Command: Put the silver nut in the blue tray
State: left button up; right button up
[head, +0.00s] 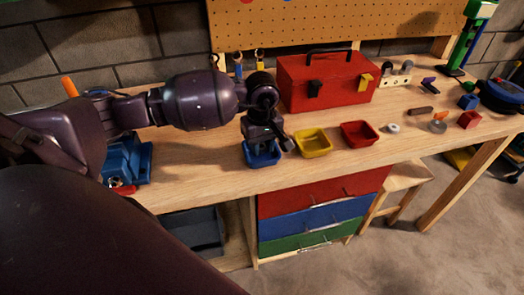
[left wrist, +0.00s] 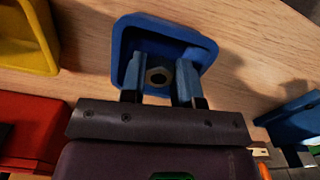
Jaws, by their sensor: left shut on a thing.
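The blue tray (head: 262,160) stands near the front edge of the workbench, at the left end of a row of small trays. My left gripper (head: 262,148) points down over it, its fingertips at or inside the tray opening. In the left wrist view, the two fingers (left wrist: 158,78) are closed on the silver nut (left wrist: 157,76), with the blue tray (left wrist: 205,52) around and behind them. I cannot tell whether the nut touches the tray floor. In the head view the nut is hidden by the gripper. My right gripper is not in view.
A yellow tray (head: 313,142) and a red tray (head: 360,134) stand to the right. A red toolbox (head: 325,82) is behind them. A blue vise (head: 127,160) is at left. Small parts, including a pale ring (head: 393,128), lie on the bench at right.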

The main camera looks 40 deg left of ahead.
pick_arm(q)
notch_tip(320, 180, down, 2)
jog(key=shift+f, duration=0.1)
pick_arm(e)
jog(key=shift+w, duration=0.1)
pick_arm(q)
jog(key=shift+f, duration=0.25)
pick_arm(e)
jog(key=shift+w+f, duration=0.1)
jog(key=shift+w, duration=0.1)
pick_arm(q)
jog(key=o, duration=0.6)
jog(key=shift+o, duration=0.2)
jog(key=shift+r, duration=0.1)
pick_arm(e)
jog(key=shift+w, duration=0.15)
pick_arm(q)
jog(key=shift+r, duration=0.1)
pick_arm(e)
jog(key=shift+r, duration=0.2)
